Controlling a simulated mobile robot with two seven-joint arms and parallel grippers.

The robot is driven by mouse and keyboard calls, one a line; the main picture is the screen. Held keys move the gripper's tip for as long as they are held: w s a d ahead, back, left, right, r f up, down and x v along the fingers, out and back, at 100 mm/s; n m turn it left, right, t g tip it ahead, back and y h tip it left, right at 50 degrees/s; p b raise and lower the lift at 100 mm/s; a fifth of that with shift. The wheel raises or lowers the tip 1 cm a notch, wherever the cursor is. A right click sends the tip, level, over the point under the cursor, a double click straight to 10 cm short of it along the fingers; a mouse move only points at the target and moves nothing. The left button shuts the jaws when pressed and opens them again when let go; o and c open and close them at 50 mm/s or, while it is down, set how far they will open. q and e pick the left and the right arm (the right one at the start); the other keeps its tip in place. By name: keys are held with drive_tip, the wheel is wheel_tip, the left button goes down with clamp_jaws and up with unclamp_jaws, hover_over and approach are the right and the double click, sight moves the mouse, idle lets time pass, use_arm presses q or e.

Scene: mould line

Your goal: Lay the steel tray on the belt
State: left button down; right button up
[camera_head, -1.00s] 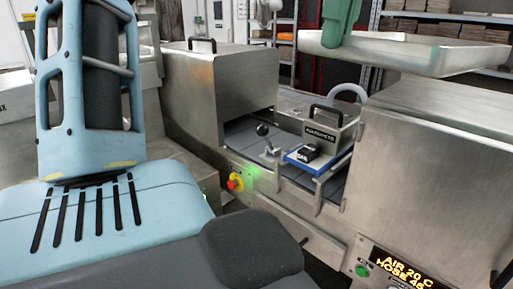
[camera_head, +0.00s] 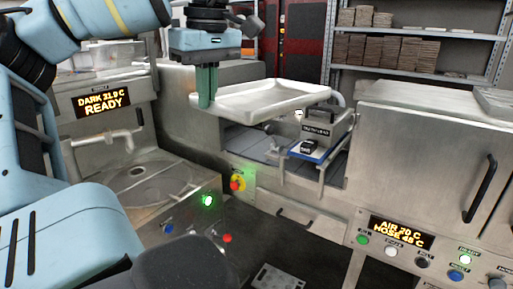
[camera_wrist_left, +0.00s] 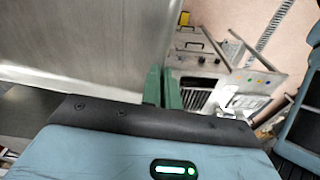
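The steel tray (camera_head: 262,100) is a shallow, pale metal pan, held about level in the head view. My left gripper (camera_head: 207,86) comes down from above with green fingers shut on the tray's left rim. The tray hangs over the dark belt (camera_head: 262,147), which shows in the gap between two steel housings; the tray looks apart from the belt. In the left wrist view the tray (camera_wrist_left: 95,45) fills the upper left, beside the green fingers (camera_wrist_left: 162,88). The tray hides part of the gap and the left housing. My right gripper is not in view.
On the right of the gap stand a steel box with a black handle (camera_head: 318,130) and a blue-edged plate (camera_head: 310,151). The right housing (camera_head: 410,150) has a tall black handle. Shelves with brown stacks (camera_head: 385,45) are behind.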

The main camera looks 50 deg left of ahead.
use_arm(q)
drive_tip(key=shift+m, duration=0.3)
drive_tip(key=a+f, duration=0.1)
drive_tip(key=f, duration=0.1)
drive_tip(key=a+f, duration=0.2)
drive_tip(key=shift+a+f, duration=0.15)
drive_tip(key=shift+f, duration=0.15)
drive_tip(key=w+a+f+m, duration=0.2)
drive_tip(key=w+f+m, duration=0.1)
drive_tip(key=f, duration=1.1)
drive_tip(key=w+d+f+m, duration=0.4)
drive_tip(key=d+f, duration=0.2)
drive_tip(key=f, duration=0.4)
drive_tip(key=w+d+f+m, duration=0.1)
drive_tip(key=d+f+m, duration=0.1)
drive_tip(key=d+m, duration=0.2)
drive_tip(key=w+d+f+m+t+h, duration=0.1)
drive_tip(key=w+d+f+m, duration=0.1)
drive_tip(key=d, duration=0.9)
drive_tip(key=w+d+f+m, duration=0.1)
drive_tip(key=d+f+m, duration=0.3)
drive_tip(key=d, duration=0.3)
drive_tip(key=shift+w+d+m, duration=0.3)
drive_tip(key=shift+w+m, duration=0.05)
drive_tip(key=shift+m, duration=0.55)
drive_tip(key=shift+a, duration=0.1)
